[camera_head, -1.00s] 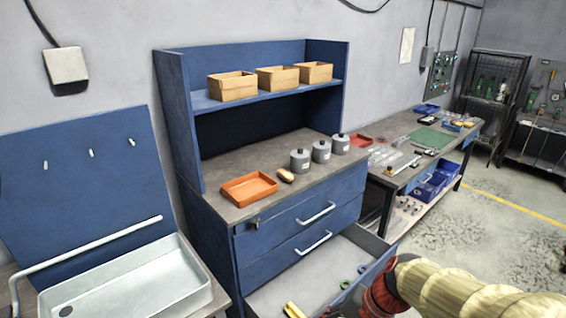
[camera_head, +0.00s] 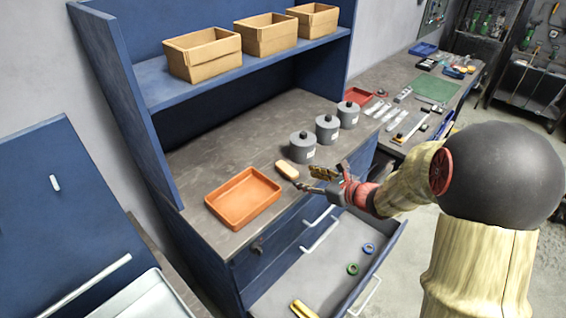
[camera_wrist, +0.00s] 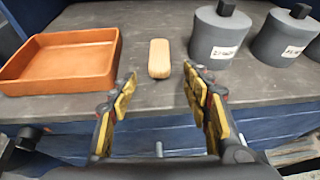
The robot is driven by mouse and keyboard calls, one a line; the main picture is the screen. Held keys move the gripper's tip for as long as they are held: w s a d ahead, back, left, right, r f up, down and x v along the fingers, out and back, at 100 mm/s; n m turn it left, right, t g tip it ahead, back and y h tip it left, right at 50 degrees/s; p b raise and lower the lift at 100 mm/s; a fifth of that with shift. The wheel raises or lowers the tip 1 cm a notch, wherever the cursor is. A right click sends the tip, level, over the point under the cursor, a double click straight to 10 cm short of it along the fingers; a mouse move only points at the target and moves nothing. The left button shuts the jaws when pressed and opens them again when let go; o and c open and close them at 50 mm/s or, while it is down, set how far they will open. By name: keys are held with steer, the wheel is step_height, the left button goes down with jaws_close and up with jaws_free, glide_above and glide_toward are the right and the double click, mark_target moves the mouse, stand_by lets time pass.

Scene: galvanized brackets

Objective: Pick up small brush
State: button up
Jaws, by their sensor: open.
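The small brush shows as a light wooden, rounded oblong block (camera_head: 287,170) lying on the grey worktop, between the orange tray and the grey canisters. In the wrist view the brush (camera_wrist: 159,58) lies ahead, its long side pointing away from me. My gripper (camera_head: 312,181) is just in front of the brush, near the front edge of the worktop. In the wrist view my gripper (camera_wrist: 158,82) has its two yellow-padded fingers spread wide, one to each side of the brush's line. Nothing is between them. Any bristles are hidden beneath the brush.
An orange tray (camera_head: 236,214) stands left of the brush, and several grey lidded canisters (camera_head: 303,152) stand to its right. An open drawer (camera_head: 318,284) sticks out below the worktop. A blue shelf (camera_head: 200,82) with cardboard boxes (camera_head: 203,58) hangs above the back.

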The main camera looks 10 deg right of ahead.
mark_target(293, 173)
steer(key=shift+m, duration=0.3)
steer(key=b+x, duration=0.1)
steer(key=x, duration=0.6)
steer(key=shift+w+a, duration=0.2)
steer(key=shift+w, duration=0.05)
steer(key=shift+r, duration=0.1)
steer(key=shift+c, duration=0.6)
steer(key=shift+s, duration=0.1)
steer(key=c, duration=1.1)
